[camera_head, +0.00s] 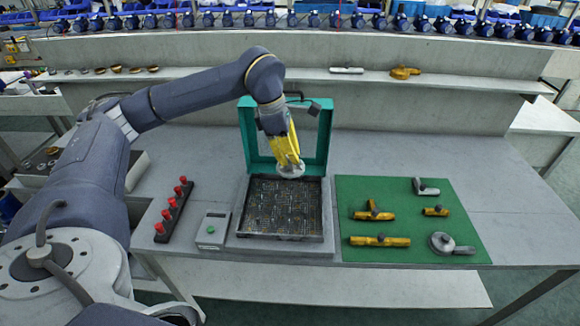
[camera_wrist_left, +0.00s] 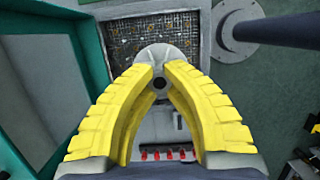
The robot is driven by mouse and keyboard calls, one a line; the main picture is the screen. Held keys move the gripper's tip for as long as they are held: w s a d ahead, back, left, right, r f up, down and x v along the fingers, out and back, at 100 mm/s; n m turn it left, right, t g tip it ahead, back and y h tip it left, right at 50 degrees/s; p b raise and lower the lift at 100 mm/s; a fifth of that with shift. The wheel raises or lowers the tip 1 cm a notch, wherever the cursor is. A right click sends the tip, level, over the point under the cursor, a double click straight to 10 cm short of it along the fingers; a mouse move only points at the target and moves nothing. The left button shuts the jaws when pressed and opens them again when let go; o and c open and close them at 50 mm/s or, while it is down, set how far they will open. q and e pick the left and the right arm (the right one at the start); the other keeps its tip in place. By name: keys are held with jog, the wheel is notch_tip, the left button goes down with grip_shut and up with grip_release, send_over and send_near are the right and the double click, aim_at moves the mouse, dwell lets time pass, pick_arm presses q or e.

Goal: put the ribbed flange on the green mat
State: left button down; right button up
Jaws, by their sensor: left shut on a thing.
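My left gripper (camera_head: 290,166) is shut on a pale grey round flange (camera_head: 291,172) and holds it over the back part of the dark gridded tray, in front of the green frame. In the left wrist view the flange (camera_wrist_left: 158,53) sits between the yellow fingertips (camera_wrist_left: 160,78), with a dark hole in its middle. Its ribs are too small to make out. The green mat (camera_head: 358,192) lies right of the tray, apart from the gripper. My right gripper is not in view.
The gridded tray (camera_head: 282,213) has an upright green frame (camera_head: 247,138) behind it. Several brass and grey fittings lie on the mat, including a grey round part (camera_head: 442,242) at front right. A grey box (camera_head: 213,229) and red-knobbed strip (camera_head: 174,210) stand left. The mat's back left is bare.

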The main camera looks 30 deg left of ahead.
pick_arm(q)
jog(key=shift+r, duration=3)
jog(key=shift+f, duration=0.1)
